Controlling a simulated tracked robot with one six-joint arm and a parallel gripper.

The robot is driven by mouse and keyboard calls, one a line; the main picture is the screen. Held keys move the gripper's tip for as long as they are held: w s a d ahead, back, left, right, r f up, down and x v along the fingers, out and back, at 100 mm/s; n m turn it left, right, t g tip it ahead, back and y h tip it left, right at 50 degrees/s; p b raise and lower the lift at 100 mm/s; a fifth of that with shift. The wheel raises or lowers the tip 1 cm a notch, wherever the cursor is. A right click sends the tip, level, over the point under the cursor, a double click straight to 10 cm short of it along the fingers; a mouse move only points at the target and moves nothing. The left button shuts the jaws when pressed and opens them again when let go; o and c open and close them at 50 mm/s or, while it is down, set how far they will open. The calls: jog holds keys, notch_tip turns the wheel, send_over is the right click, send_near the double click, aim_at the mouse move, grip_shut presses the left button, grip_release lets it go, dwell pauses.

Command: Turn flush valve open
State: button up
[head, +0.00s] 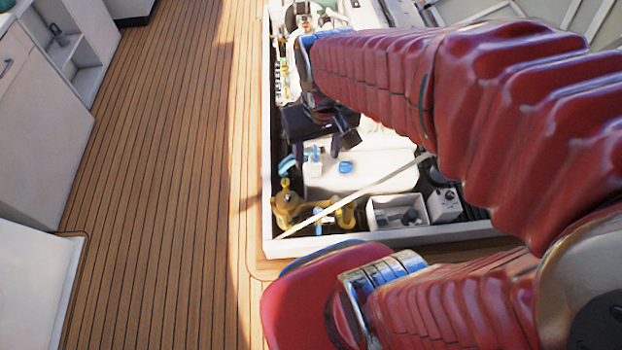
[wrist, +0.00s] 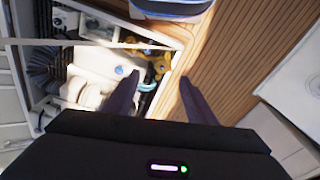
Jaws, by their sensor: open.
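Brass valve fittings (head: 288,205) sit in the near left corner of the open hatch, with a small blue handle (head: 318,217) beside them. Which part is the flush valve I cannot tell for sure. The brass fittings also show in the wrist view (wrist: 161,66), beyond my fingertips, near a teal curved part (wrist: 147,87). My gripper (head: 316,153) hangs over the hatch, above and behind the brass fittings. Its two dark fingers (wrist: 159,79) are spread apart with nothing held between them. My gripper hides part of the hatch's inside.
A white tank with a blue cap (head: 346,167) stands right of the fittings. A pale strut (head: 365,190) crosses the hatch diagonally above them. The white hatch rim (head: 390,239) borders the opening. Wooden deck (head: 170,150) lies clear to the left, beside white cabinets (head: 45,130).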

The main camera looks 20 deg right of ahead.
jog(key=w+d+f+m+g, duration=0.1)
jog(key=w+d+f+g, duration=0.15)
jog(key=f, duration=0.75)
jog(key=w+d+f+m+g, duration=0.15)
jog(key=w+f, duration=0.25)
jog(key=f, duration=0.5)
jog(key=m+t, duration=0.3)
jog(key=m, duration=0.6)
send_over(319, 211)
notch_tip(319, 211, down, 30)
jog(key=shift+f, duration=0.2)
jog(key=shift+s+a+f, duration=0.1)
jog(key=shift+f, duration=6.8)
jog(key=c, duration=1)
